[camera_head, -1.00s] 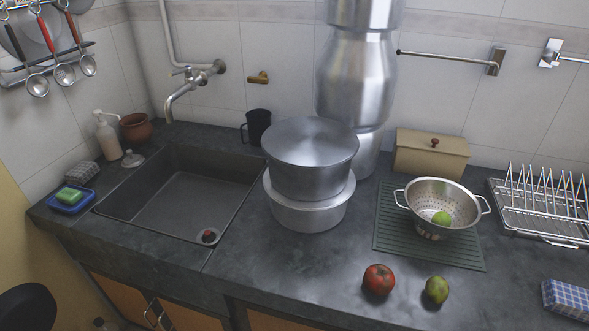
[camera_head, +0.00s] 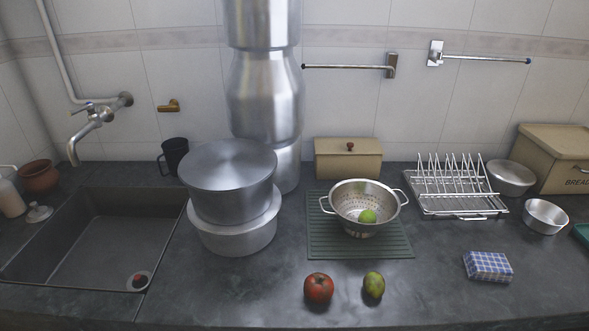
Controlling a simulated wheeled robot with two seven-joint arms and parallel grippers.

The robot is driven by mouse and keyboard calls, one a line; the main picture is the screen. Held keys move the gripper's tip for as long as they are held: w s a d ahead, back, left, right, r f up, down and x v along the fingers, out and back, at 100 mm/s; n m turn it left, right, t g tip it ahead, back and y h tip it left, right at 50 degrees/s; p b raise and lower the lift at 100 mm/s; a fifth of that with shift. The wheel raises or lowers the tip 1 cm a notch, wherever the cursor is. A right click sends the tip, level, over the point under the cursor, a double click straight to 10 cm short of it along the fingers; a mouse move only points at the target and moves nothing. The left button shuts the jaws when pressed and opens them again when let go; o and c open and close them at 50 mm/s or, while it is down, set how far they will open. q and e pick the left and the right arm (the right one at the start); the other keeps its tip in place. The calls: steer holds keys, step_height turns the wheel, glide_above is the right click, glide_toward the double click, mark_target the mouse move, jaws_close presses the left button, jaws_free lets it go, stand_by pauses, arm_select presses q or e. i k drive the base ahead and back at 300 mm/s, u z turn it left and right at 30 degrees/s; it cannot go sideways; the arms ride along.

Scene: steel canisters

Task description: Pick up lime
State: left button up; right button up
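A bright green round fruit (camera_head: 367,216), which looks like a lime, lies inside the steel colander (camera_head: 348,193). The colander has two loop handles and stands on a ribbed dark green mat (camera_head: 320,245). A second, darker green fruit (camera_head: 374,285), mottled and slightly oval, lies on the counter in front of the mat. I cannot tell for certain which of the two is the lime. Neither of my grippers is in view.
A red tomato-like fruit (camera_head: 318,288) lies left of the darker green fruit. Stacked steel pots (camera_head: 235,235) stand left of the mat, beside the sink (camera_head: 90,235). A dish rack (camera_head: 460,200) and a blue checked cloth (camera_head: 488,266) are to the right. The front counter is mostly clear.

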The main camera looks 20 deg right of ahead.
mark_target(374, 282)
steer(key=z, duration=0.75)
steer(key=k, duration=0.45)
steer(key=z, duration=0.25)
steer(key=i, duration=0.55)
steer(key=u, duration=1.7)
steer(key=k, duration=0.15)
steer(key=i, duration=0.15)
steer(key=z, duration=1.45)
